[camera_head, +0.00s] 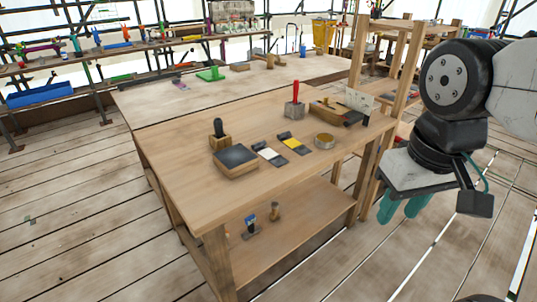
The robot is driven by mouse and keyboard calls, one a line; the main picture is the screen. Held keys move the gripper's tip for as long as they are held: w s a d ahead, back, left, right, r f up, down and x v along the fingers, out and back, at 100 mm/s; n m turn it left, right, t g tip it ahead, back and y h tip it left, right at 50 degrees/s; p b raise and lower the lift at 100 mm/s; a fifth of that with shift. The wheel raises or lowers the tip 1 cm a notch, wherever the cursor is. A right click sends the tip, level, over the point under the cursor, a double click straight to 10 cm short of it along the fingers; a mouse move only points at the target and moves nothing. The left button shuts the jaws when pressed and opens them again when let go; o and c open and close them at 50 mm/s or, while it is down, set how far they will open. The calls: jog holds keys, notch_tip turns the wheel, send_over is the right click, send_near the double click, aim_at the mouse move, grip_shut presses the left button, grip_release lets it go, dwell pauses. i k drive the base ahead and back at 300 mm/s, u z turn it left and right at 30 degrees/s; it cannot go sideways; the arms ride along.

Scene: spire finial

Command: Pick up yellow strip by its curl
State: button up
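A small yellow strip (293,145) lies flat on the wooden workbench (190,180), with a dark part at its far end. Its curl is too small to make out. A similar pale strip (271,155) lies just left of it. My gripper (404,208) hangs right of the workbench, beyond its right edge and well apart from the strip. Its two teal fingers point down, stand apart and hold nothing that I can see.
Beside the strips are a dark-topped block (236,158), a round tin (324,141), a red-handled tool (294,104) and a wooden tray (330,109). Wooden posts (400,75) rise at the bench's right end. The bench's front left is clear.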

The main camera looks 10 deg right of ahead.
aim_at(290, 142)
jog(key=k, duration=0.35)
jog(key=z, duration=0.75)
jog(key=i, duration=0.95)
jog(key=u, duration=0.5)
jog(key=i, duration=0.75)
jog(key=u, duration=0.55)
